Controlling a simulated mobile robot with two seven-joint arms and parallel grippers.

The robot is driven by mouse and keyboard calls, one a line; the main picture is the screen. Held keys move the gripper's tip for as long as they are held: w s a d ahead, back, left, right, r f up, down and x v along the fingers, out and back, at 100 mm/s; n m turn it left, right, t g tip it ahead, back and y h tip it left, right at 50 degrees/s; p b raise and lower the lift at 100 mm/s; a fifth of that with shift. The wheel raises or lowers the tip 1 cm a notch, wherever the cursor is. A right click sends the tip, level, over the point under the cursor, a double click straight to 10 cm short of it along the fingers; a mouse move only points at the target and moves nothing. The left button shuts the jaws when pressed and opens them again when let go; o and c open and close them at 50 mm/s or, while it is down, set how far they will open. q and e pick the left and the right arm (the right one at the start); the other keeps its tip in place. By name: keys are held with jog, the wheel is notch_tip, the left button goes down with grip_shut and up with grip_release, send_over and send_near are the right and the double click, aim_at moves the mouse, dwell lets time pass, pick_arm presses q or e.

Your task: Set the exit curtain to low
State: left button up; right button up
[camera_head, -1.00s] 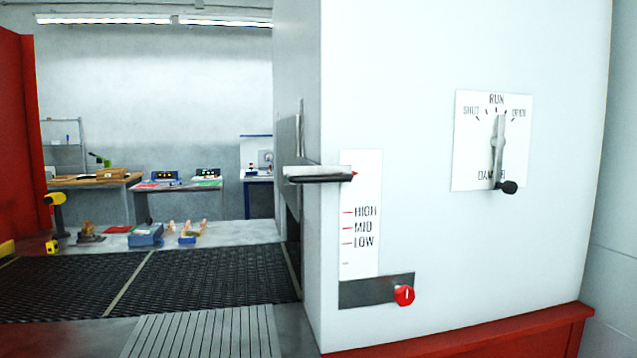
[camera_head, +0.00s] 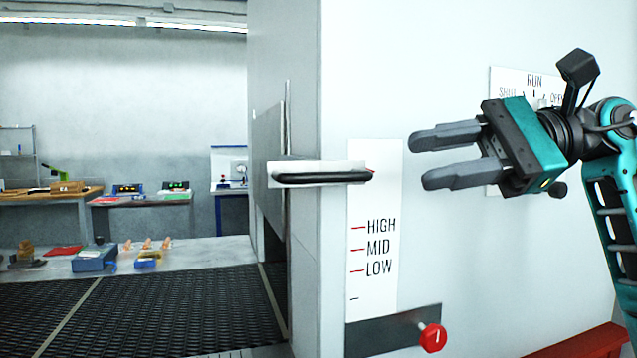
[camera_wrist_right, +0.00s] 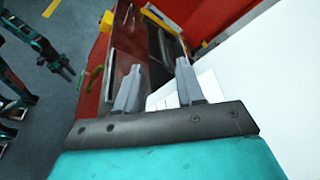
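The exit curtain's handle (camera_head: 322,176) is a flat bar with a dark grip, sticking out at the corner of the white cabinet. Its red pointer stands above the HIGH mark on the white scale plate (camera_head: 380,300), which reads HIGH, MID and LOW downward. A red knob (camera_head: 432,337) sits on a dark plate below the scale. My right gripper (camera_head: 418,161) is open and empty, to the right of the handle and slightly higher, apart from it. Its two fingers also show apart in the right wrist view (camera_wrist_right: 157,88). My left gripper is not in the head view; whether the gripper at the wrist view's left is mine is unclear.
The black mesh belt (camera_head: 185,312) runs into the cabinet opening at left. Several small items, including a blue box (camera_head: 95,258), stand on the ledge beyond it. Benches stand behind.

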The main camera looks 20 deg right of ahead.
aim_at(346, 175)
jog(key=shift+n+t+h, duration=0.3)
jog(key=shift+h, duration=0.1)
jog(key=p+x, duration=0.1)
jog(key=x, duration=1)
jog(key=shift+w+a+r, duration=0.1)
jog(key=shift+w+a, duration=0.15)
jog(key=shift+a, duration=0.15)
jog(key=shift+c, duration=0.2)
grip_shut()
